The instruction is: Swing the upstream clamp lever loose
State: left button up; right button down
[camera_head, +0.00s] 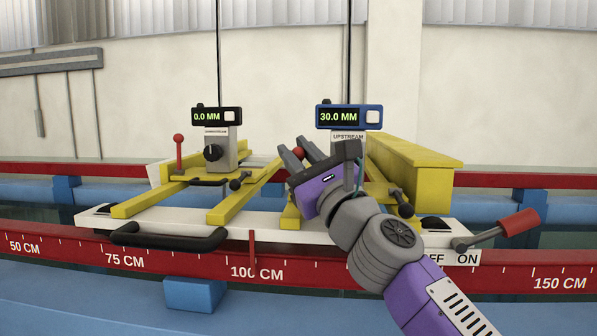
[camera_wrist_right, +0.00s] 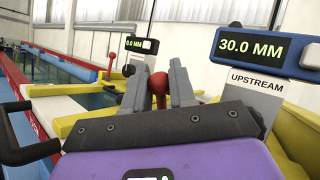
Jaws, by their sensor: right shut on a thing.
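The upstream clamp lever shows its red knob (camera_head: 299,153) left of the upstream gauge (camera_head: 349,117), which reads 30.0 MM. My right gripper (camera_head: 293,147) reaches in from the lower right and is shut on this lever. In the right wrist view the red knob (camera_wrist_right: 158,80) sits between the two grey fingers (camera_wrist_right: 160,87). The lever's lower part is hidden behind my gripper. My left gripper is not in view.
The downstream gauge (camera_head: 215,117) reads 0.0 MM; its own red-knobbed lever (camera_head: 179,153) stands upright at left. Yellow rails sit on the white carriage (camera_head: 240,228), with a black handle (camera_head: 168,237) in front. A red-gripped lever (camera_head: 519,222) by the OFF/ON label sticks out at right.

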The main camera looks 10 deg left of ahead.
aim_at(302, 160)
jog(key=shift+s+b, duration=0.1)
jog(key=shift+b, duration=0.2)
jog(key=shift+n+y, duration=0.3)
jog(key=c, duration=0.9)
grip_release()
jog(key=shift+c, duration=0.2)
jog(key=b+v, duration=0.4)
jog(key=v, duration=0.2)
jog(key=shift+f, duration=0.15)
jog(key=shift+s+d+f+b, duration=0.25)
jog(key=shift+s+d+b, duration=0.2)
jog(key=shift+s+b, duration=0.1)
